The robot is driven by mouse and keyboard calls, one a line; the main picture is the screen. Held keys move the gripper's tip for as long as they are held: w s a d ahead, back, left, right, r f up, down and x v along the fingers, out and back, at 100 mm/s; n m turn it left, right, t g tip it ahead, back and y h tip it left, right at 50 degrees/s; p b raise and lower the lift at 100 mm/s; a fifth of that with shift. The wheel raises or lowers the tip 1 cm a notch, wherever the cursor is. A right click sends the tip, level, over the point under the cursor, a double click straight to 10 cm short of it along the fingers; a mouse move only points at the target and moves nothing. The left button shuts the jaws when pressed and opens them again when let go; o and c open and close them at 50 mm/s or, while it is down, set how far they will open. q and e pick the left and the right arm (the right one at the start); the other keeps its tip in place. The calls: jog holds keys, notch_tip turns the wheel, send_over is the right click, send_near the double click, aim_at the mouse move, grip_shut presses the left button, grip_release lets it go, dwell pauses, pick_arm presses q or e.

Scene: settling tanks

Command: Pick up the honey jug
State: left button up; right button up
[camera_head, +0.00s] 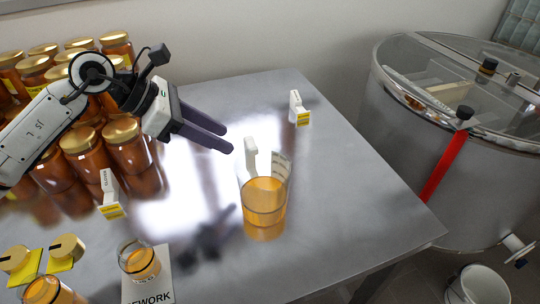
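The honey jug (264,208) is a clear vessel, partly filled with amber honey. It stands upright on the metal table, right of the middle of the table top. My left gripper (228,141) reaches in from the left, above the table, to the upper left of the jug. Its two dark fingers are apart with nothing between them, and they do not appear to touch the jug. My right gripper is not in view.
Honey jars with gold lids (127,142) crowd the table's left side. A smaller glass (139,262) stands on a "REWORK" card (150,290). White-and-yellow boxes (299,108) stand about. A large steel tank (430,150) is at the right. The table's right front is clear.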

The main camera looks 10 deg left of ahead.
aim_at(250, 153)
pick_arm(q)
jog(key=shift+s+p+x, duration=0.15)
jog(key=shift+p+x, duration=0.35)
jog(key=shift+x, duration=1.85)
jog(key=shift+s+p+x, duration=0.1)
jog(key=shift+p+x, duration=0.4)
jog(key=shift+x, duration=1.9)
jog(key=shift+d, duration=0.15)
grip_shut()
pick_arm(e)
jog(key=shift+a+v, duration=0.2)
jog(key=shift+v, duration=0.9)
pick_arm(q)
jog(key=shift+r, duration=0.15)
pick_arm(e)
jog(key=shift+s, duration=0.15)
